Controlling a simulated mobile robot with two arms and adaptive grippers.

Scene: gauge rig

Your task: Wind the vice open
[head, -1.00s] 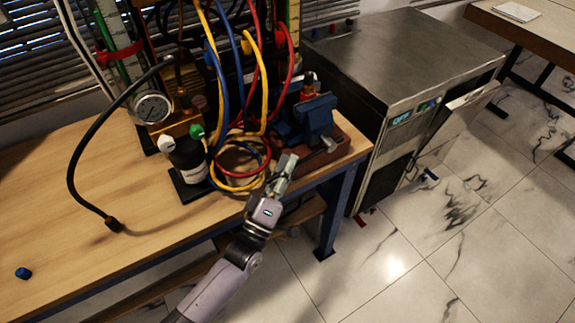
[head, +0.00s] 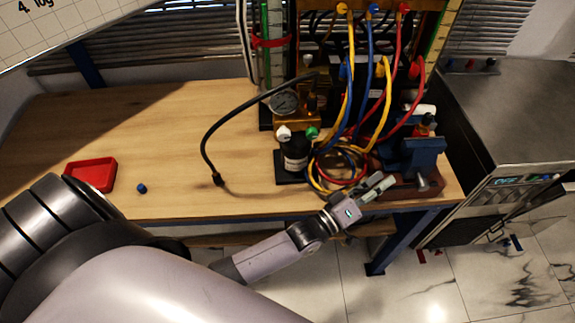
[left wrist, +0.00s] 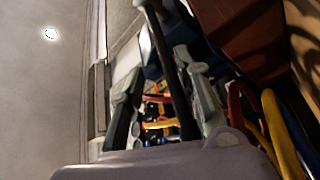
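The blue vice (head: 424,153) stands on a reddish-brown base (head: 408,190) at the right front end of the bench. My left gripper (head: 380,186) is at the front left of the vice, close to its base. In the left wrist view my left gripper (left wrist: 163,90) has its two fingers apart. A dark rod with a rounded end (left wrist: 170,65), which looks like the vice's handle, runs between the fingers in the picture; I cannot tell whether they touch it. The vice's jaw gap is not clear. My right gripper is not in view.
Looped hoses (head: 340,170) lie just left of the vice. A black bottle (head: 295,152), a gauge (head: 285,102) and a black hose (head: 207,140) stand farther left. A red tray (head: 91,174) and a blue cap (head: 141,188) lie on the left bench. A metal cabinet (head: 510,110) stands right.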

